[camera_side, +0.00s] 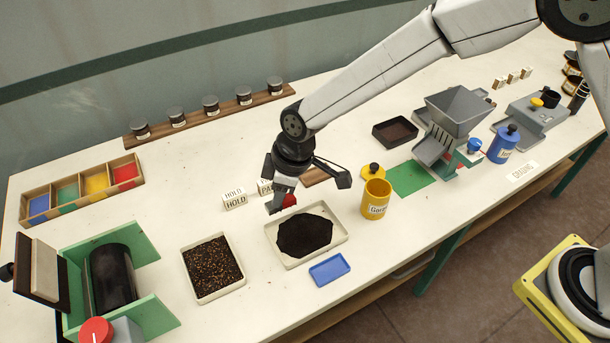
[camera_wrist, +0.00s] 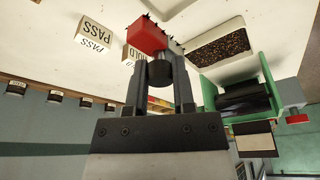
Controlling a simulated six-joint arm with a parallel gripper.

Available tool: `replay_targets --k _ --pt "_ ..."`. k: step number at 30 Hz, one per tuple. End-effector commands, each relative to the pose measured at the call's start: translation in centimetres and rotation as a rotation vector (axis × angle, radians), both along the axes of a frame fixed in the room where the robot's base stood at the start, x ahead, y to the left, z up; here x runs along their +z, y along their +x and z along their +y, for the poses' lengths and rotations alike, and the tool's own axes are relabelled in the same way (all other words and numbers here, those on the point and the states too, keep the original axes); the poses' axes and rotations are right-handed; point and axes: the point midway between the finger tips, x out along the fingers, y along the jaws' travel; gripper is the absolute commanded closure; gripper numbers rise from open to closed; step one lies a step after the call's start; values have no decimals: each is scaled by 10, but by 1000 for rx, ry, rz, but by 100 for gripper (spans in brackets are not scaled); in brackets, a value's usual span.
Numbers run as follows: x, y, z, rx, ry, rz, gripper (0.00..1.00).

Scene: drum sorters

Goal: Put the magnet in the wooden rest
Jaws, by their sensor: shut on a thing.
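My gripper (camera_side: 280,196) hangs over the back left edge of the tray of black powder. It is shut on the magnet (camera_side: 289,201), a red block that is partly hidden by the fingers in the side view. In the wrist view the magnet (camera_wrist: 147,37) shows a red body, a grey end and a dark round grip between the fingers (camera_wrist: 160,80). Dark specks cling along its far edge. A flat brown wooden piece (camera_side: 315,177), which looks like the wooden rest, lies behind my gripper and is partly hidden by it. Nothing visible lies on its bare part.
The powder tray (camera_side: 340,238) lies below, with a speckled-grain tray (camera_side: 206,298) to its left. HOLD (camera_side: 235,201) and PASS (camera_side: 264,187) blocks stand close on the left. A yellow cup (camera_side: 376,199) stands right. A blue dish (camera_side: 329,270) lies in front.

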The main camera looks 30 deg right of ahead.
Motion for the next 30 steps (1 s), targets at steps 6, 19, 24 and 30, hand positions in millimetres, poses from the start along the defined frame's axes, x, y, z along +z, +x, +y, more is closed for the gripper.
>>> replay_targets --k 6,19,24,30 --pt "10 2 -27 -6 0 0 100" --pt "42 -18 -135 -8 -2 1 100" --pt "49 -29 -163 -6 1 -1 100" --pt "52 -36 -175 -3 1 -2 100"
